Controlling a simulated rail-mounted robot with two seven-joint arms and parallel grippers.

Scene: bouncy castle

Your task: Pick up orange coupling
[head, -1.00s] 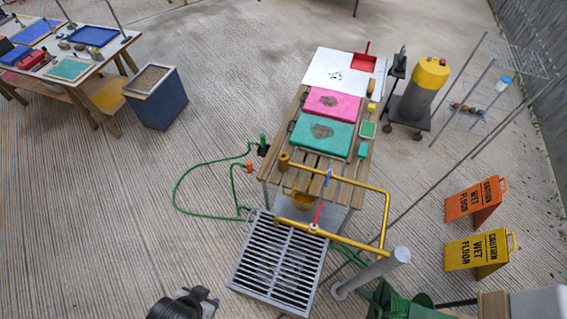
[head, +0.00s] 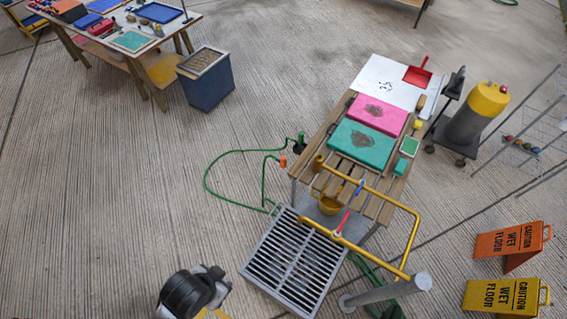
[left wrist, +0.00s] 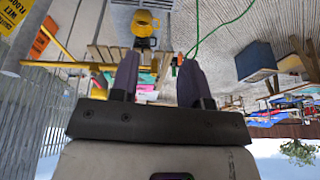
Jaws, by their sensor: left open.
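The orange coupling (head: 283,161) is a small orange piece at the green hose (head: 206,178), just left of the slatted table in the head view. The hose lies in a loop on the concrete. My left gripper (left wrist: 158,78) shows in the left wrist view with its two dark fingers apart and nothing between them. In the head view only a dark part of my left arm shows at the bottom, well below the coupling. My right gripper is not in view.
The slatted table (head: 309,177) carries pink and teal trays. A yellow pipe frame (head: 415,222) and grey grate (head: 262,262) stand at its near end. Wet-floor signs (head: 512,240) are at right, a blue bin (head: 206,86) at upper left. Concrete left of the hose is clear.

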